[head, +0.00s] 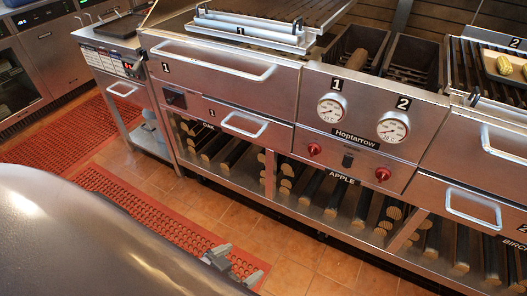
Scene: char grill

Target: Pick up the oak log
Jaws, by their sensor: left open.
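Several oak logs (236,153) lie on the lower shelf of the grill, in the bay under the OAK label (208,126) at the left. They are dark-barked with pale cut ends, and the shelf's upper frame partly hides them. My left gripper (238,266) is at the bottom of the head view, above the floor and in front of the grill. It is open and empty, apart from the logs. My right gripper is not in view.
Apple logs (309,184) and birch logs (462,247) fill the neighbouring bays. A single log (356,59) sits in the open compartment on top. Drawer handles (245,124) project above the oak bay. Orange tiled floor (290,262) is clear before the shelf.

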